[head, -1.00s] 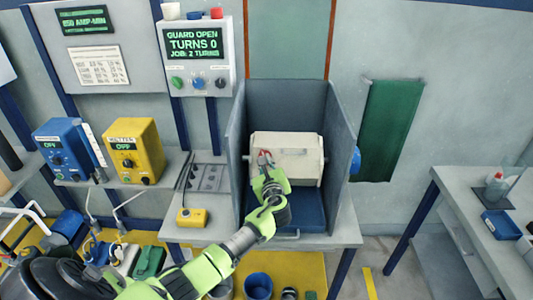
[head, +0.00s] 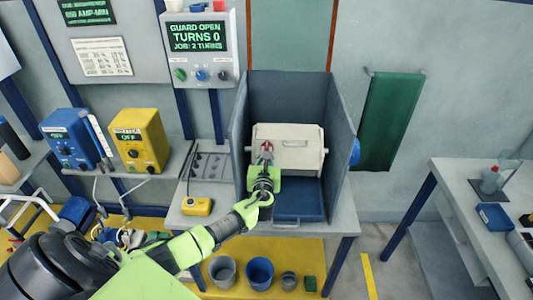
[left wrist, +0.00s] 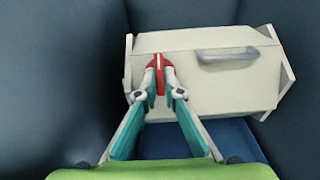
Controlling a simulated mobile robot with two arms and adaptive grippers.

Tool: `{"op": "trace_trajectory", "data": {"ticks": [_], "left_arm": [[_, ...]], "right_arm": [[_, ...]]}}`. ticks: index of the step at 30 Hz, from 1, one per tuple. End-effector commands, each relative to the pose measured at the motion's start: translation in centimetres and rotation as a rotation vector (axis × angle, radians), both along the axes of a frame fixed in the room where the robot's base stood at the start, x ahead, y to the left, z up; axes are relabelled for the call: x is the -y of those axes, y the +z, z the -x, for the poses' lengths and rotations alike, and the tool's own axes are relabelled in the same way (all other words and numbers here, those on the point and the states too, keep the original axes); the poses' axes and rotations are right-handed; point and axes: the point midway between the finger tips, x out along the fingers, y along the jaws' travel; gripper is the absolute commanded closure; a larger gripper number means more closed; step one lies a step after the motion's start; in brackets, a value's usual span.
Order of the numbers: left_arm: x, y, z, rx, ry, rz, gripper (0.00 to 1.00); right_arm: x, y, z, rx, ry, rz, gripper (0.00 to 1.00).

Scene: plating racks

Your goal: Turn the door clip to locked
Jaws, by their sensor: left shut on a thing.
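The red door clip (left wrist: 160,62) sits at the left part of the door of a cream-coloured barrel (head: 288,134). In the left wrist view its long side with a pale stripe stands roughly upright, and the fingers hide its lower part. My left gripper (left wrist: 159,85) is shut on the clip, one fingertip on each side. In the head view my left gripper (head: 266,155) reaches up to the barrel front from below. The barrel door has a grey bar handle (left wrist: 227,55) right of the clip. My right gripper is not in view.
Tall grey guard walls (head: 341,130) close in the barrel on both sides and behind. A blue tray (head: 302,200) lies below it. The control box display (head: 197,38) reads guard open, turns 0, job 2 turns. A yellow pendant (head: 197,206) lies on the bench to the left.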

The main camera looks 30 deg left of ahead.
Motion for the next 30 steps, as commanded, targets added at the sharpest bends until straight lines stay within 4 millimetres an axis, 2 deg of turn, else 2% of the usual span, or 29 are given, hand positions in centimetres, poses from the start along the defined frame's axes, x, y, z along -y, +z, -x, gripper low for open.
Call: {"op": "trace_trajectory", "data": {"ticks": [7,8,9,22,26,30], "left_arm": [[0.0,0.0,0.0,-0.001,0.000,-0.004,1.00],[0.0,0.0,0.0,-0.001,0.000,-0.004,0.84],[0.0,0.0,0.0,-0.001,0.000,-0.004,0.75],[0.2,0.1,0.3,0.001,-0.001,0.000,0.75],[0.9,0.2,1.4,0.000,-0.001,0.000,0.75],[2.1,0.4,3.4,0.000,-0.003,0.000,0.75]], "right_arm": [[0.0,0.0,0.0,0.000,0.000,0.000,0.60],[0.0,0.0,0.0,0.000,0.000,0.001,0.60],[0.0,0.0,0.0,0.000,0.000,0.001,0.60],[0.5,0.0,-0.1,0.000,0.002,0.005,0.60],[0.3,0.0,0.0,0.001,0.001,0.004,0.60],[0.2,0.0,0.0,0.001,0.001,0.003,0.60]]}}
